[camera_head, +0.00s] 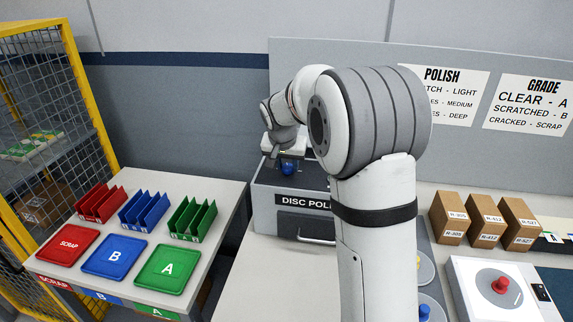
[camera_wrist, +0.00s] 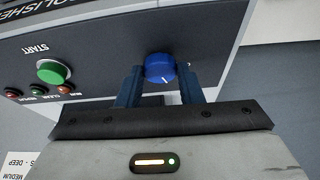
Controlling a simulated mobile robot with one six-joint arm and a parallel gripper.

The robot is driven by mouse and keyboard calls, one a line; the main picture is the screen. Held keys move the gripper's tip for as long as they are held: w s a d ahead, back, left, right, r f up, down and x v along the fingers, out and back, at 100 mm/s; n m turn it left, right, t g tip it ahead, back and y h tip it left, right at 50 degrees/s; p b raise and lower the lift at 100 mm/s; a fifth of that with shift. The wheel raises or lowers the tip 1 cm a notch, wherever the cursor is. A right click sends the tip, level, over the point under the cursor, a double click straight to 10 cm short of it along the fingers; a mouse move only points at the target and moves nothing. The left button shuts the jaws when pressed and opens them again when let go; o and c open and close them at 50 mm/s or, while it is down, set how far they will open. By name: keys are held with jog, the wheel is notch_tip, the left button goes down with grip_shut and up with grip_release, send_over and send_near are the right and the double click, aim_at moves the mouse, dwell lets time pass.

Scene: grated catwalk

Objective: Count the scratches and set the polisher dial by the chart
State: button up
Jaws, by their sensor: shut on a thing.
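The disc polisher (camera_head: 275,212) is a grey box on the bench, partly hidden behind my arm. Its blue dial (camera_wrist: 160,67) has a white pointer mark and sits on the dark panel, with a green START button (camera_wrist: 53,72) beside it in the wrist view. My gripper (camera_wrist: 160,80) is shut on the blue dial, one finger on each side; the dial also shows in the head view (camera_head: 288,169). The POLISH chart (camera_head: 455,92) hangs on the wall, its left part hidden by my arm. Readable line ends say LIGHT, MEDIUM and DEEP. No scratched disc surface is clear enough to count.
A GRADE sign (camera_head: 528,103) hangs at right. Red, blue and green trays (camera_head: 112,256) and racks stand on the left table, beside a yellow mesh cage (camera_head: 75,90). Cardboard boxes (camera_head: 485,220) and a white device with a red knob (camera_head: 501,285) stand at right.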

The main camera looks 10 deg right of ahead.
jog(key=o, duration=1)
jog(key=b+v, duration=0.1)
jog(key=v, duration=0.6)
jog(key=shift+s+r, duration=0.1)
jog(key=shift+r, duration=0.3)
jog(key=s, duration=0.5)
jog(key=s+d+n, duration=0.1)
jog(key=s, duration=0.5)
jog(key=s+n+y, duration=0.1)
jog(key=s, duration=0.4)
jog(key=shift+s+d+g, duration=0.15)
jog(key=shift+g, duration=0.15)
jog(key=s+f+n, duration=0.1)
jog(key=s+f, duration=0.1)
jog(key=s, duration=0.3)
jog(key=s+f+n, duration=0.1)
jog(key=s+f, duration=0.1)
jog(key=s, duration=0.3)
jog(key=s+f+n+y, duration=0.1)
jog(key=s+f, duration=0.1)
jog(key=s, duration=0.3)
jog(key=shift+s, duration=0.35)
jog(key=shift+c, duration=0.3)
